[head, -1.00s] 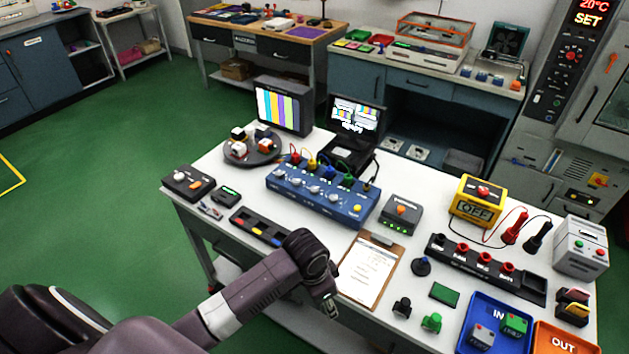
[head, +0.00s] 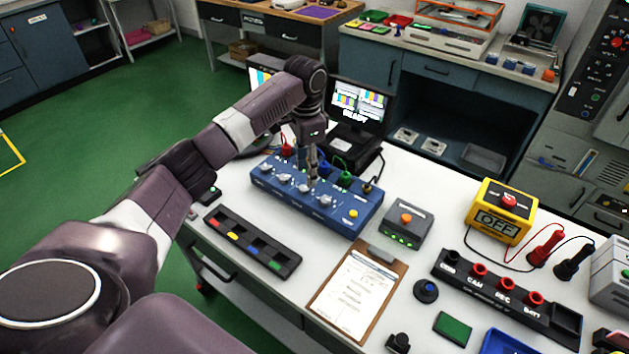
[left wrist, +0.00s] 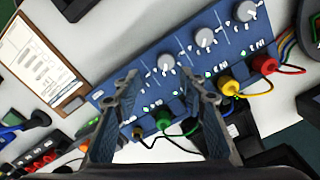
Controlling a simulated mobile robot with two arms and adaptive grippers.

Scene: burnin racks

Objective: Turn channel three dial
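The blue control box (head: 350,220) stands on the white table with a row of pale round dials. The channel three dial (head: 304,188), third from the left, shows in the left wrist view (left wrist: 204,37) right of the fingers. The fourth dial (head: 325,201) shows in the left wrist view (left wrist: 165,62) just beyond the space between the fingertips. My left gripper (head: 312,180) points down over the box, near the third and fourth dials. In the left wrist view it is open and empty (left wrist: 158,88). Contact with the box cannot be told. My right gripper is out of view.
Red (left wrist: 263,65), yellow (left wrist: 228,86) and green (left wrist: 165,120) plugs with cables stand behind the dials. A clipboard (head: 372,255), a grey box with an orange button (head: 408,225) and a black tray (head: 235,246) are close by. Screens stand behind.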

